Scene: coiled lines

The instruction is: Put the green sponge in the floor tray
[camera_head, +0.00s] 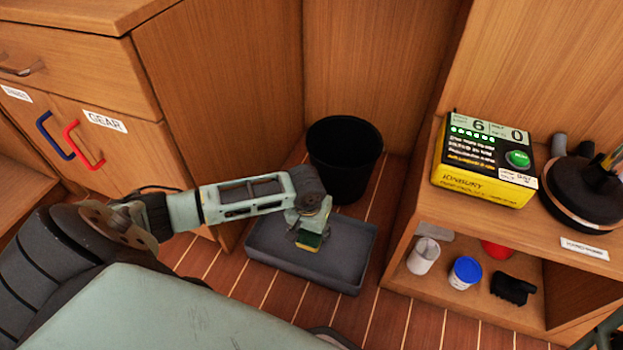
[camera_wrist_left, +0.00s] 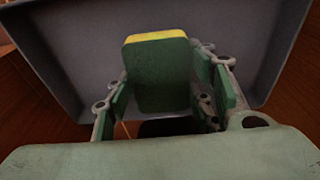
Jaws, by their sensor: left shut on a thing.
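The green sponge (camera_head: 309,240) has a yellow layer along one side. It is between the fingers of my left gripper (camera_head: 311,228), which is shut on it above the grey floor tray (camera_head: 345,272). In the left wrist view the sponge (camera_wrist_left: 160,78) stands between the two finger pads of the gripper (camera_wrist_left: 165,100), with the tray (camera_wrist_left: 240,35) behind it. I cannot tell whether the sponge touches the tray floor. My right gripper does not show clearly in any view.
A black bin (camera_head: 345,150) stands just behind the tray. To the right, a wooden shelf unit (camera_head: 400,262) holds a yellow-black box (camera_head: 485,160), a white cup (camera_head: 423,257) and a blue-lidded jar (camera_head: 464,273). A cabinet (camera_head: 215,100) is at left. Striped floor shows around the tray.

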